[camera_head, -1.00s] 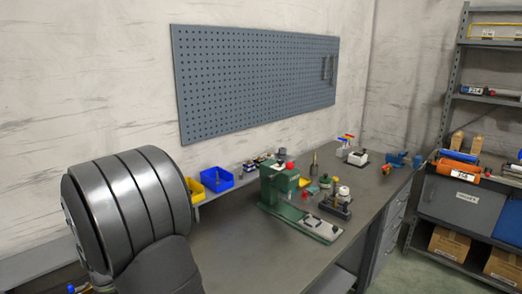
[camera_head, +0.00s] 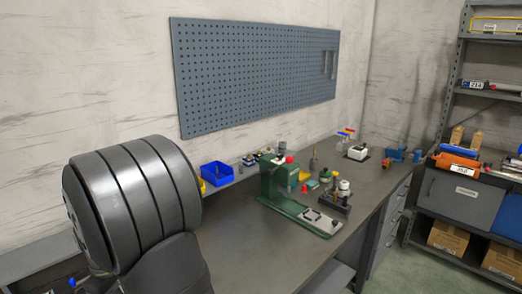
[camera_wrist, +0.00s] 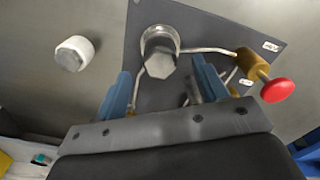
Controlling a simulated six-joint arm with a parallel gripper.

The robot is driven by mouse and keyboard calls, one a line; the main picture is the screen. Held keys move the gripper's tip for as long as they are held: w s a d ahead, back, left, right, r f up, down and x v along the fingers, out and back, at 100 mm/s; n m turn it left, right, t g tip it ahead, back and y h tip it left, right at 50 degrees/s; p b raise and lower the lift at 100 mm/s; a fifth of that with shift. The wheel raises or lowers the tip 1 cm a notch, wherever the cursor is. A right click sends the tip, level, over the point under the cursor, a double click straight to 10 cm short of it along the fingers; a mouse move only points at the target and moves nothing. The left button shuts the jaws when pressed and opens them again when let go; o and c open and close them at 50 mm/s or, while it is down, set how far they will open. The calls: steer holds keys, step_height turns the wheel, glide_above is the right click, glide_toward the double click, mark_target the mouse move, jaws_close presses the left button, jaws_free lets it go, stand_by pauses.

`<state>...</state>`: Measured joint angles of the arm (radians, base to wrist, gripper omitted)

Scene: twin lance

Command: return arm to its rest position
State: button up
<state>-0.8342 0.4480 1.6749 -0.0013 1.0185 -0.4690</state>
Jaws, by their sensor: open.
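My gripper (camera_wrist: 165,88) shows in the wrist view with two blue fingers spread apart and nothing held between them. Beyond the fingers lies a dark grey plate (camera_wrist: 205,30) with a round metal fitting (camera_wrist: 160,50) and thin bent metal tubes. A brass part with a red knob (camera_wrist: 277,90) is right of the fingers. In the head view my large grey arm link fills the lower left; my gripper is hidden there.
A grey workbench (camera_head: 250,225) carries a green press (camera_head: 275,185), a blue bin (camera_head: 217,174) and small fixtures. A white cap (camera_wrist: 74,53) lies left of the plate. A pegboard (camera_head: 255,75) hangs behind; a shelf rack (camera_head: 455,95) stands right.

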step_height(320, 180, up, 12)
step_height(320, 180, down, 17)
steer(key=shift+r, duration=0.1)
step_height(320, 180, up, 9)
steer(key=shift+f, duration=0.2)
steer(key=shift+w+d+f, duration=0.1)
steer(key=shift+w+d, duration=0.35)
steer(key=shift+d, duration=0.35)
steer(key=shift+w+d, duration=0.4)
steer(key=shift+d, duration=0.35)
